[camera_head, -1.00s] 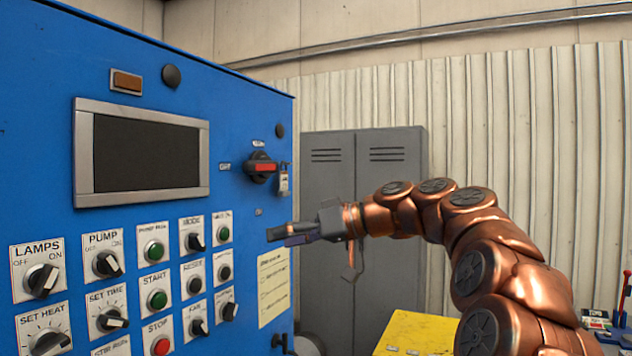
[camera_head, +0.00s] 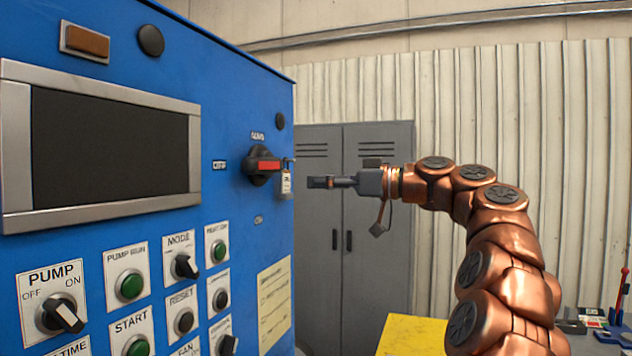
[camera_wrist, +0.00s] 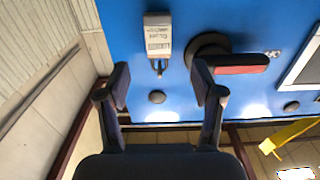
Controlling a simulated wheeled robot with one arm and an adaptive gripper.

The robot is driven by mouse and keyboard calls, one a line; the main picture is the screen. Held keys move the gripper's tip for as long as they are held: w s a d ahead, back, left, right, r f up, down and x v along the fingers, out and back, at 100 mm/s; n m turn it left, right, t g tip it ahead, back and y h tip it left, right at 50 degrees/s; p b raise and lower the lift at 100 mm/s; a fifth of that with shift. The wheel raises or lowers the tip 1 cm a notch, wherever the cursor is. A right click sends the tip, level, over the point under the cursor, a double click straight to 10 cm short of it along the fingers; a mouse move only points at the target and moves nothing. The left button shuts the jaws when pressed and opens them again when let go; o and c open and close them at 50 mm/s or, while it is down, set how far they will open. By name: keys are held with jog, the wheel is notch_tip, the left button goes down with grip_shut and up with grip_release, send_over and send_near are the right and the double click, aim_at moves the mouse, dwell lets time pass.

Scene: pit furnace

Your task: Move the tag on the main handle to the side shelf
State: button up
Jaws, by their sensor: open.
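The main handle (camera_head: 264,166) is a black rotary switch with a red bar on the blue panel; it also shows in the wrist view (camera_wrist: 240,64). The tag (camera_head: 286,184), small and whitish with dark print, hangs from the handle's right end. In the wrist view the tag (camera_wrist: 157,36) appears upside down beyond the fingertips, roughly between them. My gripper (camera_head: 318,182) is open and empty, just right of the tag, level with it and apart from it. Its two fingers show spread in the wrist view (camera_wrist: 160,90). I cannot clearly identify the side shelf.
The blue panel (camera_head: 240,110) carries a screen, knobs and buttons at left. Grey lockers (camera_head: 345,250) stand behind my gripper. A yellow surface (camera_head: 410,335) lies low in front, and several small items with a red lever (camera_head: 620,290) sit at far right.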

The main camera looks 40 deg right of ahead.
aim_at(287, 177)
jog(key=p+x, duration=0.2)
jog(key=x, duration=0.4)
jog(key=shift+w, duration=0.25)
jog(key=shift+w+a, duration=0.25)
jog(key=shift+w, duration=0.2)
jog(key=shift+c, duration=0.3)
jog(key=c, duration=1.2)
jog(key=shift+o, duration=0.2)
jog(key=shift+r, duration=0.35)
jog(key=b+v, duration=0.1)
jog(key=v, duration=0.5)
dwell(1.8)
